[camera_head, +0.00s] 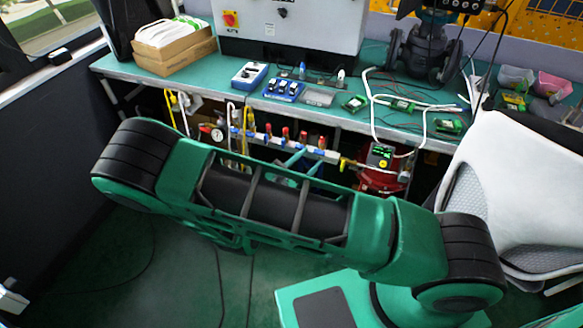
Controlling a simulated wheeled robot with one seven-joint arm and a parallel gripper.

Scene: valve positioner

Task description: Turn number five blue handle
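A pale valve manifold bar (310,151) runs below the bench's front edge in the head view. Several red handles (285,133) stand along it, with small blue parts (319,153) lower on the bar. Which of these is the number five blue handle I cannot tell; they are small and no numbers are readable. My green arm crosses in front and hides what lies below the bar. Two slim teal pieces (304,163) show just below the bar, above my arm; they may be my gripper's fingers. Whether they touch a handle, or hold anything, is not clear.
The green bench (215,78) carries a cardboard box (174,58), small blue units (284,89), circuit boards and cables. A red device (382,178) sits right of the manifold. A gauge (216,134) and yellow hoses are left. A white-backed chair (525,185) stands right.

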